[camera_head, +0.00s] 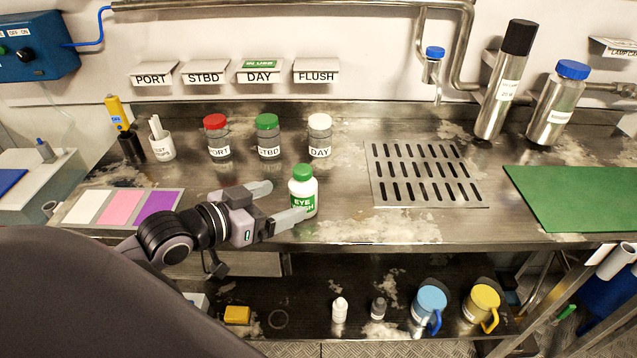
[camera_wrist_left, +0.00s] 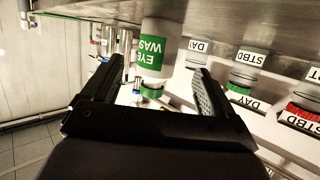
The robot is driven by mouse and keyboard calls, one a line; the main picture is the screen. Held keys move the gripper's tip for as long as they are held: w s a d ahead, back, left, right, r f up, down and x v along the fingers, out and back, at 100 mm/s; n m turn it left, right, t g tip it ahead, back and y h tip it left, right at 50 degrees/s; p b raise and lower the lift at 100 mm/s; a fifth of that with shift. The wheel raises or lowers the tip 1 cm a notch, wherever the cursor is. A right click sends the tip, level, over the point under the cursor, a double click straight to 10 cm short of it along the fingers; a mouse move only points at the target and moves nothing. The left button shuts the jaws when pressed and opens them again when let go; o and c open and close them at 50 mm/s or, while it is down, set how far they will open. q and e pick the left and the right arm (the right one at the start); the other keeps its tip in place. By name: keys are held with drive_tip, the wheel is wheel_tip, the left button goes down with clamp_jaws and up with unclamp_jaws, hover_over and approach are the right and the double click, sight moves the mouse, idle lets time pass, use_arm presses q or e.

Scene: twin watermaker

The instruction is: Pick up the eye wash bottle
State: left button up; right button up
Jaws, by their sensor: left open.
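The eye wash bottle (camera_head: 303,192) is white with a green cap and a green label. It stands upright near the front edge of the metal counter (camera_head: 350,228). My left gripper (camera_head: 282,202) is open at its left, with its fingers pointing toward the bottle. The near fingertip reaches the bottle's lower left side in the head view; I cannot tell whether it touches. In the left wrist view the bottle (camera_wrist_left: 153,50) appears upside down, between and beyond the two open fingers (camera_wrist_left: 160,88). My right gripper is not in view.
Behind stand jars with red (camera_head: 217,138), green (camera_head: 267,137) and white (camera_head: 319,136) lids. A slotted drain plate (camera_head: 425,201) and green mat (camera_head: 580,190) lie to the right. A tricolour card (camera_head: 120,206) lies left. A lower shelf (camera_head: 300,290) holds small bottles and mugs.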

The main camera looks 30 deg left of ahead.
sight(292, 198)
use_arm(q)
drive_tip(key=shift+x, duration=3.4)
drive_tip(key=shift+d, duration=0.2)
drive_tip(key=c, duration=1.2)
